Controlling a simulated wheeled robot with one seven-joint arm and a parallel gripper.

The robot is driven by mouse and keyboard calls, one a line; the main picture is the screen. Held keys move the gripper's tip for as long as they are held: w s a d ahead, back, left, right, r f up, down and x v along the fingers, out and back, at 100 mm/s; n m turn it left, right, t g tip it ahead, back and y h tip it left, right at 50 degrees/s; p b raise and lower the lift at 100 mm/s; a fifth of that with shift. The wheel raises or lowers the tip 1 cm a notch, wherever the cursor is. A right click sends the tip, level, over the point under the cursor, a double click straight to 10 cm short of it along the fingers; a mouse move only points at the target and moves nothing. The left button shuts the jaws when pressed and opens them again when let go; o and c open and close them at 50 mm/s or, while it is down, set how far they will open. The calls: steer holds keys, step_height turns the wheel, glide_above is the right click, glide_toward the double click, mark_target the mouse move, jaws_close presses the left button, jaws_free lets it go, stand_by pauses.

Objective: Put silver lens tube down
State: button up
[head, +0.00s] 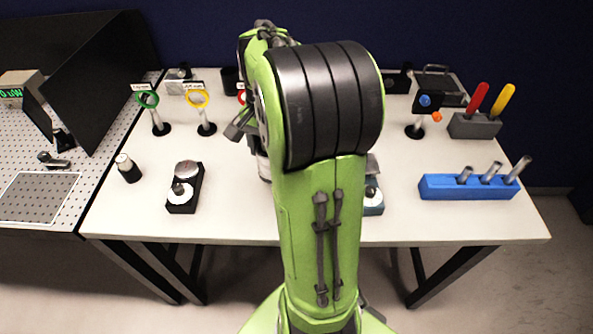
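My green and black arm fills the middle of the picture and hides most of my gripper. A dark grey part at the arm's left edge seems to belong to my gripper (240,124). Its fingertips are hidden, so I cannot tell whether it holds a tube. Silver tubes stand in a blue rack (468,189) at the right of the white table (400,222): a left tube (465,174), a middle tube (490,173) and a longer, tilted right tube (518,169).
Ring-topped posts (197,99) stand at the back left. A grey holder (474,126) bears red and yellow handles. Bare tabletop lies left of the arm.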

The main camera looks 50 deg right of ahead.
step_height(320, 180, down, 8)
steer(key=shift+s+a+f+b, duration=0.1)
steer(key=shift+b, duration=0.9)
steer(key=shift+f, duration=0.1)
steer(key=o, duration=1.6)
steer(key=shift+c, duration=0.2)
